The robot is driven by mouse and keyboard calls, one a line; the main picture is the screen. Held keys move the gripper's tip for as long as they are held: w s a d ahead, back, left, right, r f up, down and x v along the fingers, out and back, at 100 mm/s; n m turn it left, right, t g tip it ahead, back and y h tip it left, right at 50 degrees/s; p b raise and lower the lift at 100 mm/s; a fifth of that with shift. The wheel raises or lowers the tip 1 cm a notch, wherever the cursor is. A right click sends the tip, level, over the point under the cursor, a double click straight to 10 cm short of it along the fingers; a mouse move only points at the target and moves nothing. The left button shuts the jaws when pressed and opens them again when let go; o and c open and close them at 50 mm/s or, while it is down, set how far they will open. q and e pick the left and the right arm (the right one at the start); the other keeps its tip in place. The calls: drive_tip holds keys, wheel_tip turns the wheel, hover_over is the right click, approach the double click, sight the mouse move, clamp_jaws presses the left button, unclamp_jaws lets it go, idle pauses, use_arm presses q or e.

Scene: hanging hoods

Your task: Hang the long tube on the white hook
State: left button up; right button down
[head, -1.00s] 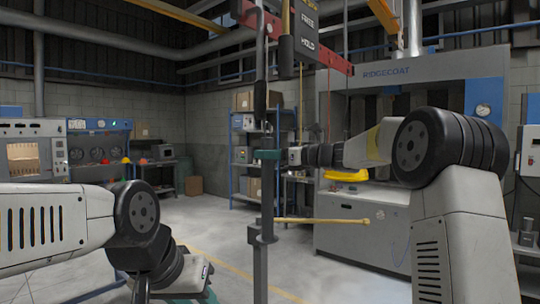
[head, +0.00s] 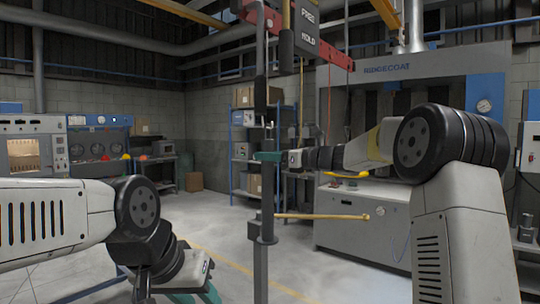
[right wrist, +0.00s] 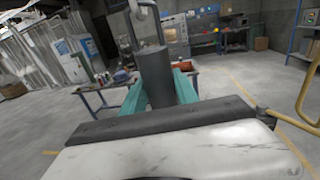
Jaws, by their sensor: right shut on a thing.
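My right gripper (head: 267,156) has teal fingers shut on the long grey tube (head: 266,192), which stands upright and runs down to a wider lower part. In the right wrist view the fingers sit on either side of the tube's thick dark grey body (right wrist: 154,76); a thin bent grey piece shows above it. My left gripper (head: 198,296) is at the bottom edge, mostly cut off.
A red overhead beam (head: 334,57) carries a dark sign (head: 306,28). A yellow rod (head: 320,216) lies level right of the tube. Behind stand a grey booth (head: 345,215) and a blue shelf rack (head: 240,150). Open floor lies between the benches.

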drive_tip(key=shift+f, duration=0.15)
drive_tip(key=c, duration=0.9)
unclamp_jaws()
drive_tip(key=shift+o, duration=0.2)
drive_tip(key=shift+f, duration=0.1)
drive_tip(key=v, duration=0.7)
drive_tip(key=s+f+n+g+h, duration=0.25)
drive_tip(key=s+f+n, duration=0.2)
drive_tip(key=s, duration=0.45)
drive_tip(key=s+f+n+g+h, duration=0.1)
drive_tip(key=s+f+n+h, duration=0.2)
drive_tip(key=s+n, duration=0.35)
drive_tip(key=s+d+f+n+h, duration=0.4)
drive_tip(key=s+d+f+n, duration=0.2)
drive_tip(key=s, duration=0.4)
drive_tip(key=s+d+f+n+t+h, duration=0.1)
drive_tip(key=s+d+f+n+h, duration=0.3)
drive_tip(key=s, duration=0.6)
wheel_tip(320, 180, down, 3)
drive_tip(key=d+n, duration=0.2)
drive_tip(key=n, duration=0.1)
drive_tip(key=shift+d, duration=0.2)
